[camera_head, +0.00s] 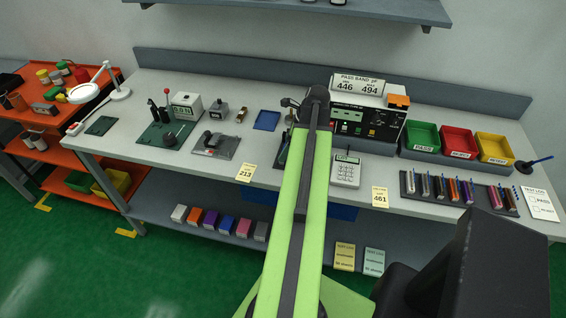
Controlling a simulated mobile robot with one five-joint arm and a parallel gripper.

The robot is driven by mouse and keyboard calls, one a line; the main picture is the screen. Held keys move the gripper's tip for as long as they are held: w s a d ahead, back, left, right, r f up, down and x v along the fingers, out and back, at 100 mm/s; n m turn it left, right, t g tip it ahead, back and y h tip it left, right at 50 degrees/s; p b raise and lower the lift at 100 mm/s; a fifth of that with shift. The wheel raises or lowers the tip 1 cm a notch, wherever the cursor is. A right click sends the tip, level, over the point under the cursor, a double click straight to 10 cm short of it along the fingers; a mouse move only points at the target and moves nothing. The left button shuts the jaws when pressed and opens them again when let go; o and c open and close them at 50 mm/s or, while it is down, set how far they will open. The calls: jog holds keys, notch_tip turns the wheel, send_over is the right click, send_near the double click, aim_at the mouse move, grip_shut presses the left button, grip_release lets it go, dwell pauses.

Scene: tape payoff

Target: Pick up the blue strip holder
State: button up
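No single thing is clearly marked as the blue strip holder. A blue block (226,224) stands in a row of coloured blocks on the lower shelf under the bench. A flat blue tray (267,120) lies on the bench top, left of my arm. A dark rack (408,186) at the right of the bench holds several coloured upright pieces, some of them bluish or purple. My green arm reaches up the middle of the view, and its far end is over the bench near the test instrument. I cannot make out my gripper's fingers.
Green (421,138), red (458,143) and yellow (494,148) bins stand at the right. An orange cart (58,122) is at the left. My dark body part covers the lower right.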

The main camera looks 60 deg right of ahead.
jog(key=shift+b+x, duration=0.45)
jog(key=shift+x, duration=0.7)
jog(key=shift+s+r, duration=0.1)
jog(key=c, duration=1.1)
